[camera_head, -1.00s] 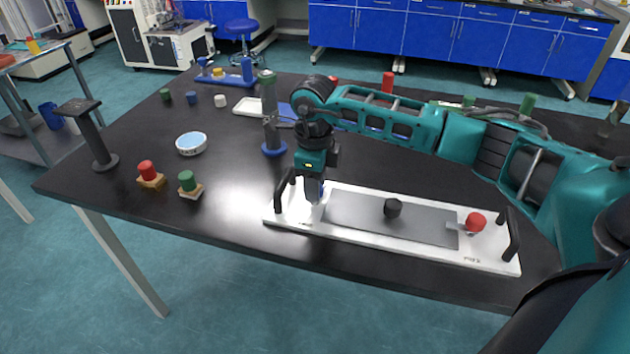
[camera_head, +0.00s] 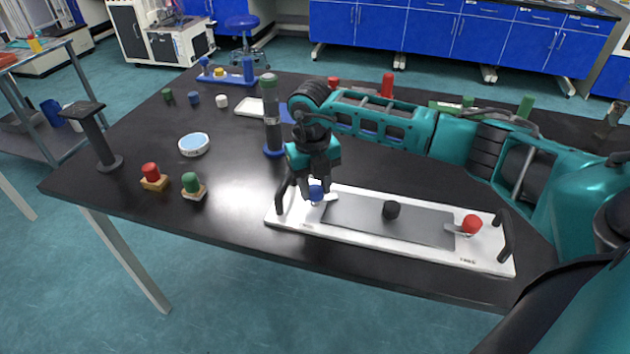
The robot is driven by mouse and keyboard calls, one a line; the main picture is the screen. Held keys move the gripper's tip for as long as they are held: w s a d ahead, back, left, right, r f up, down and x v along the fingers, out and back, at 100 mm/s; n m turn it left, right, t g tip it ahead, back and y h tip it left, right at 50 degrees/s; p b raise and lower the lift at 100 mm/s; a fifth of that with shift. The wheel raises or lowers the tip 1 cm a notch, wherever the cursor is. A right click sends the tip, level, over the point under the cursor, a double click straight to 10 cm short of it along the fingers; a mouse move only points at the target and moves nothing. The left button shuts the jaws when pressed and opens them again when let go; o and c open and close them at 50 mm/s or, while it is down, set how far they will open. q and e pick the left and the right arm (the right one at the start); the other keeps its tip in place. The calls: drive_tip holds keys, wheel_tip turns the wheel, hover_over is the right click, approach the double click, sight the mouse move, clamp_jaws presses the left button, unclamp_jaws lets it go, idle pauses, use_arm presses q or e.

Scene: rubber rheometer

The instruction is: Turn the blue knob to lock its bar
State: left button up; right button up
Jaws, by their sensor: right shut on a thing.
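The blue knob (camera_head: 316,194) stands at the left end of a white plate (camera_head: 350,236) with a grey panel (camera_head: 350,215) on it. A pale bar (camera_head: 329,197) shows beside the blue knob, reaching toward the panel's left edge. My right gripper (camera_head: 315,184) comes down from above and is shut on the blue knob. Its fingers partly cover the knob. A red knob (camera_head: 472,224) with its own pale bar (camera_head: 456,231) sits at the plate's right end. A black knob (camera_head: 391,209) stands on the panel's middle. My left gripper is not in view.
Black handles rise at the plate's left end (camera_head: 281,194) and right end (camera_head: 506,235). A grey column with a blue base (camera_head: 272,120) stands close behind my right gripper. Red and green pegs (camera_head: 193,186) stand to the left. The table's front left is clear.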

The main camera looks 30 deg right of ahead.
sight(312, 189)
drive_tip(key=m+p, duration=0.1)
drive_tip(key=m, duration=0.4)
drive_tip(key=shift+w+r+m+p, duration=0.1)
drive_tip(key=shift+m+p, duration=0.3)
idle(0.4)
drive_tip(key=o, duration=1)
drive_tip(key=shift+o, duration=0.2)
wheel_tip(312, 189, up, 13)
drive_tip(key=shift+w+a, duration=0.15)
drive_tip(key=shift+a, duration=0.05)
